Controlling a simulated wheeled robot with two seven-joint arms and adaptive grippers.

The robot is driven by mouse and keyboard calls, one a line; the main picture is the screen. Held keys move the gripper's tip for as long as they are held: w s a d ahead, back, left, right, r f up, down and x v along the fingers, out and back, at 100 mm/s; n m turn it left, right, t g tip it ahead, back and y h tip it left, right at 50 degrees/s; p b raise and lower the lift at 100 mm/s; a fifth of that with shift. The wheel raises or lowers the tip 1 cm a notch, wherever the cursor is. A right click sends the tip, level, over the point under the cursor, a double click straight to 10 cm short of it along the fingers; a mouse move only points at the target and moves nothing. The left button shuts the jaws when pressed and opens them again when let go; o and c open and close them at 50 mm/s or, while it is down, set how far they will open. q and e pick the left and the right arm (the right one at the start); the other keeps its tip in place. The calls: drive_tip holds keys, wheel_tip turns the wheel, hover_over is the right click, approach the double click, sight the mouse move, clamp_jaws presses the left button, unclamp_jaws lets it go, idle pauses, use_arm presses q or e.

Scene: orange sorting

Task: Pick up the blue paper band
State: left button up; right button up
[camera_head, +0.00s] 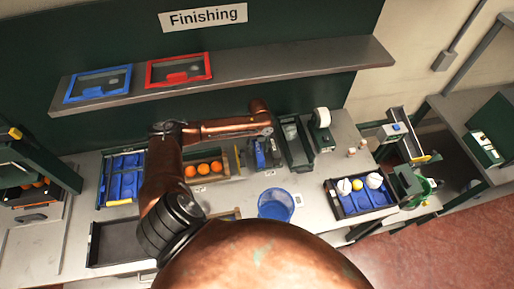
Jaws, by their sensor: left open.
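Small upright blue pieces (261,158) stand in a dark holder on the bench, right of the orange tray. They may be the blue paper bands, but they are too small to tell for sure. My left arm rises from the bottom and bends right over the bench. My left gripper (266,128) is at its end, open, above and apart from the blue pieces. Its fingers are small and hard to make out. My right gripper is not in view.
A tray with oranges (227,166) lies left of the holder. A blue round bin (289,198) stands in front. A shelf (240,80) with blue and red frames runs behind.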

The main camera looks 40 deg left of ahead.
use_arm(q)
drive_tip(key=shift+f, duration=1.15)
drive_tip(key=shift+c, duration=0.5)
drive_tip(key=c, duration=0.8)
